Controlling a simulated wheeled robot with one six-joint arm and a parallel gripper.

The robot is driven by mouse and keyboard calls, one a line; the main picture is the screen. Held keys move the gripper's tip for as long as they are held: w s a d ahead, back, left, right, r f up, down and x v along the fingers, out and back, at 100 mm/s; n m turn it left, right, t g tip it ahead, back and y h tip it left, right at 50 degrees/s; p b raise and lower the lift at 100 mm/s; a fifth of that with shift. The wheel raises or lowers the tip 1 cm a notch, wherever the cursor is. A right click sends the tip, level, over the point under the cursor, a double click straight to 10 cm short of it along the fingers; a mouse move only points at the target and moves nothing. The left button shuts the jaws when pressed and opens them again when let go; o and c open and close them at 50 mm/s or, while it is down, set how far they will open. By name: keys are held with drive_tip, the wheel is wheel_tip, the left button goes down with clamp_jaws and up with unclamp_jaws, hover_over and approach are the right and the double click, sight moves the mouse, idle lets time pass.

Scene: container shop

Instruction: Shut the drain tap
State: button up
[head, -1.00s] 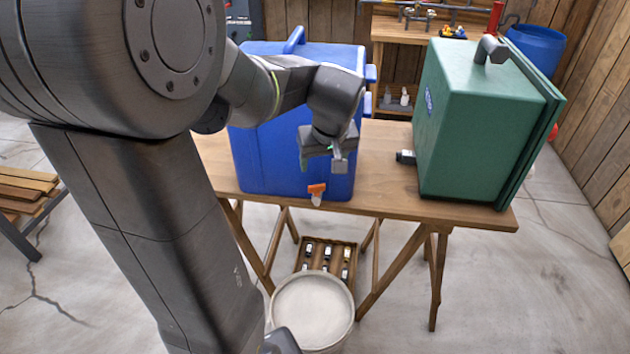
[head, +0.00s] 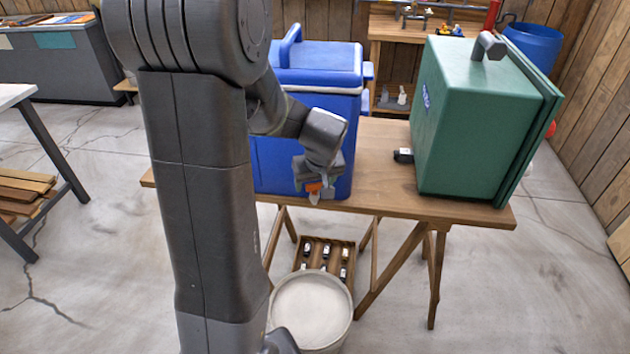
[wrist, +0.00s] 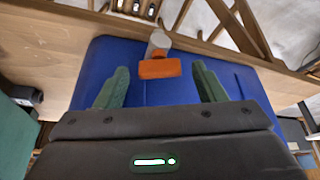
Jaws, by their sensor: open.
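The drain tap has an orange handle (head: 314,187) and sits low on the front of the blue cooler (head: 275,165). In the wrist view the orange handle (wrist: 160,68) lies crosswise in front of a pale grey spout (wrist: 158,42). My gripper (head: 312,192) is at the tap in the head view and partly covers it. In the wrist view my gripper (wrist: 160,80) is open, with one green finger on each side of the handle and a clear gap to both. Nothing is held. The tap's base is partly hidden behind the handle.
The cooler stands on a wooden trestle table (head: 385,185). A green case (head: 460,130) stands to its right, with a black fitting (head: 403,155) on its side. Below are a white bucket (head: 310,310) and a wooden crate of several small bottles (head: 326,255).

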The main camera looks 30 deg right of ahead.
drive_tip(key=c, duration=1)
drive_tip(key=shift+a+m+g+h+p, duration=0.15)
drive_tip(key=shift+m+h+p, duration=0.2)
drive_tip(key=shift+m, duration=0.7)
drive_tip(key=shift+m+g+h+p, duration=0.2)
drive_tip(key=shift+m+h, duration=0.15)
drive_tip(key=shift+m, duration=0.7)
drive_tip(key=o, duration=1)
drive_tip(key=shift+r, duration=0.15)
drive_tip(key=v, duration=1.3)
drive_tip(key=shift+a+r+p, duration=0.2)
drive_tip(key=shift+p, duration=0.2)
drive_tip(key=shift+s, duration=0.1)
